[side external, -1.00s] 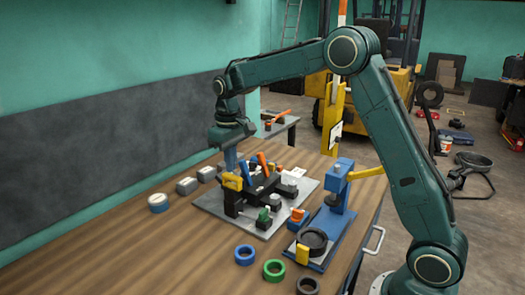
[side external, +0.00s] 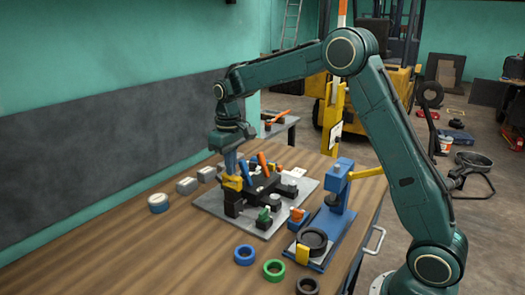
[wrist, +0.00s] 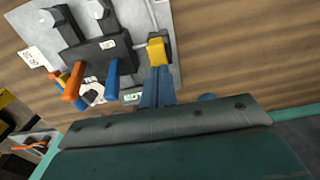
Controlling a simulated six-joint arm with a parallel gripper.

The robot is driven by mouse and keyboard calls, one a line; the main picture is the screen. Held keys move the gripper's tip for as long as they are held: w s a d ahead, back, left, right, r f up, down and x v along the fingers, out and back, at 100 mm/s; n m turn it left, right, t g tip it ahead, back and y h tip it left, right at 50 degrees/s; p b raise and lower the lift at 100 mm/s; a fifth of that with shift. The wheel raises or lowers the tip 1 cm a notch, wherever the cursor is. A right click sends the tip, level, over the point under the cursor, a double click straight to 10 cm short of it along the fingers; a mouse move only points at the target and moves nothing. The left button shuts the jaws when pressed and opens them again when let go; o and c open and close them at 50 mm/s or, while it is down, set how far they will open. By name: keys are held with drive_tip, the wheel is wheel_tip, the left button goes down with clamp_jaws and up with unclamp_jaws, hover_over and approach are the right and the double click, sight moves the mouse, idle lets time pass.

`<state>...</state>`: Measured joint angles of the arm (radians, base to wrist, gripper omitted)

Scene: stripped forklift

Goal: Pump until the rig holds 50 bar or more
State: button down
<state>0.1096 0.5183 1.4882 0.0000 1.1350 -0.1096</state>
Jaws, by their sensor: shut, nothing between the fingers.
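The rig is a black block (wrist: 97,55) on a grey plate (side external: 258,222) on the wooden bench, with an orange lever (wrist: 74,85) and a blue lever (wrist: 112,78). A yellow part (wrist: 157,51) sits on a black post at its side; it also shows in the side view (side external: 232,183). My gripper (wrist: 157,74) has its blue fingers shut and empty, pointing down at the yellow part. The fingertips overlap its edge in the wrist view; I cannot tell whether they touch. A white round face, perhaps a gauge (wrist: 92,93), is partly hidden by the levers. No pressure reading is legible.
A blue press-like stand (side external: 337,190) with a yellow handle stands right of the plate. Blue (side external: 244,255), green (side external: 274,270) and black rings lie in front. The front-left bench is clear.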

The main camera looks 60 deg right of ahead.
sight(232, 178)
drive_tip(key=shift+f, duration=2.05)
drive_tip(key=shift+r, duration=2.55)
drive_tip(key=shift+f, duration=0.1)
